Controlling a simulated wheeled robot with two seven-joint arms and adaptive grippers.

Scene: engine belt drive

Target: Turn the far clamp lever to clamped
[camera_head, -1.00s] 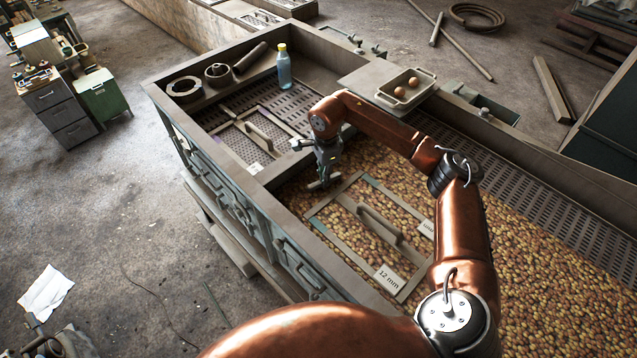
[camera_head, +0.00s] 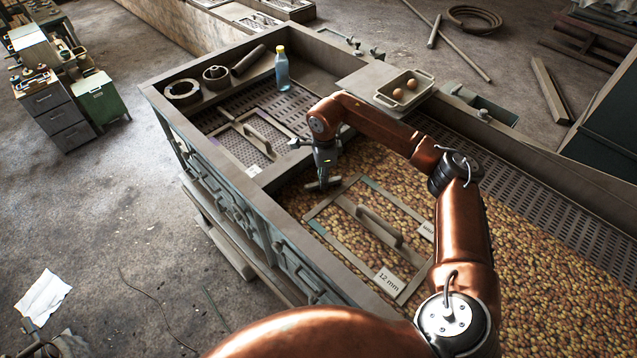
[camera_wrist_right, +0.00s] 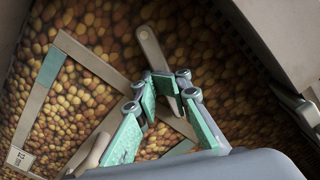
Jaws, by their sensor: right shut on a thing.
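The far clamp lever (camera_head: 322,186) is a flat grey bar. It lies at the far end of the framed screen (camera_head: 372,184) labelled 12 mm, beside the cross wall of the machine. My right gripper (camera_head: 325,172) reaches down onto it from above. In the right wrist view, the green-padded fingers of my right gripper (camera_wrist_right: 161,84) are closed around the lever (camera_wrist_right: 153,50), whose rounded end sticks out beyond them. The lever's pivot is hidden. I cannot tell its exact setting. My left gripper is not in view.
A brown-orange granular bed surrounds the screen frame. The screen's raised handle (camera_head: 379,226) stands near the gripper. A second screen (camera_head: 240,140) with a handle lies beyond the cross wall. A blue bottle (camera_head: 283,72) and a tray with eggs (camera_head: 404,90) stand farther back.

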